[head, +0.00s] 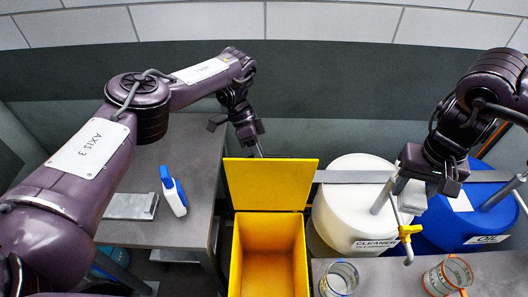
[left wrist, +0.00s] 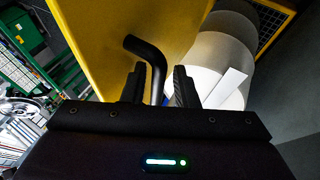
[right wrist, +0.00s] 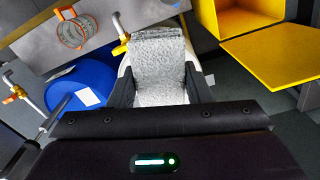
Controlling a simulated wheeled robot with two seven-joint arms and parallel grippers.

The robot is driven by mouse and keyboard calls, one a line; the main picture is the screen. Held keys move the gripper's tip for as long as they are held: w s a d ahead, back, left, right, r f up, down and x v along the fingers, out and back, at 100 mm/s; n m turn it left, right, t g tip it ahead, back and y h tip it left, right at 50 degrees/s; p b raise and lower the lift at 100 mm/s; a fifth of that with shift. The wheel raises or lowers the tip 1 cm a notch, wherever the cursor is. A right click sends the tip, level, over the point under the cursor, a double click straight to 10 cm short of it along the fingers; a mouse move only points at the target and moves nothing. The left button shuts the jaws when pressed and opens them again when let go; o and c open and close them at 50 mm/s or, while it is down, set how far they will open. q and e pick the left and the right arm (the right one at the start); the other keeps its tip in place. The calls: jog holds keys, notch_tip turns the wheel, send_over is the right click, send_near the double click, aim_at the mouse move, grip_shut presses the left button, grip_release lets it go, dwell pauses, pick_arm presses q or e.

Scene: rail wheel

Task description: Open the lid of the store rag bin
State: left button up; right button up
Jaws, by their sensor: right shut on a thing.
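The yellow rag bin (head: 270,262) stands open at the centre of the head view, with its inside visible. Its lid (head: 270,185) is raised at the back of the opening; it also shows in the left wrist view (left wrist: 100,40) and right wrist view (right wrist: 280,55). My left gripper (head: 257,148) is at the lid's far upper edge. Its fingers are apart, with the lid's bent black handle (left wrist: 152,65) between them. My right gripper (head: 422,178) is shut on a grey, rough-textured rag-like piece (right wrist: 160,70), held above the drums.
A white cleaner drum (head: 352,205) stands right of the bin, with a blue oil drum (head: 460,215) beyond it. A yellow-handled tap (head: 405,235) is near my right gripper. Jars (head: 340,278) stand in front. A spray bottle (head: 174,192) is on the left bench (head: 185,150).

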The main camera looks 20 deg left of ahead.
pick_arm(q)
jog(key=shift+o, duration=0.5)
jog(key=shift+w, duration=0.35)
pick_arm(e)
jog(key=shift+w+a+f, duration=0.1)
jog(key=shift+w, duration=0.15)
pick_arm(q)
jog(key=shift+r, duration=0.1)
jog(key=shift+r, duration=0.1)
pick_arm(e)
jog(key=shift+s, duration=0.1)
